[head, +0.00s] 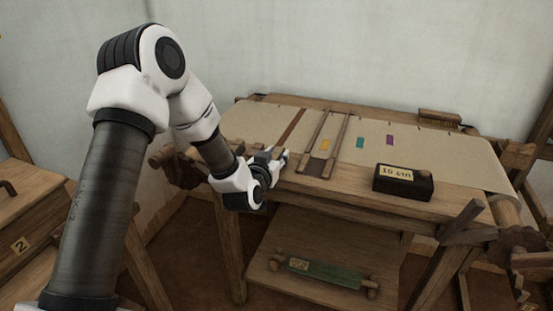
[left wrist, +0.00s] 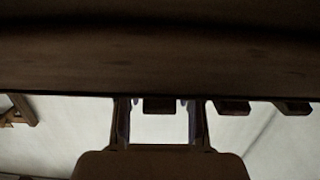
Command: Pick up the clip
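My left gripper (head: 277,154) is at the loom's near left edge in the head view. In the left wrist view its two fingers (left wrist: 158,103) stand apart. A small dark block (left wrist: 158,106) shows between the fingertips, against the edge of a dark wooden beam (left wrist: 160,60). It may be the clip; its shape is too dark to be sure. I see no clear contact between fingers and block. Two similar blocks (left wrist: 233,107) (left wrist: 293,107) sit along the same edge to the right. My right gripper is not in view.
The wooden loom bears beige cloth (head: 430,150) with yellow (head: 325,145), teal (head: 360,143) and purple (head: 390,140) patches. A black box labelled "10 cm" (head: 404,188) stands on its front board. A green-wound roller (head: 325,271) lies on the lower shelf. A wooden chest (head: 30,215) is at left.

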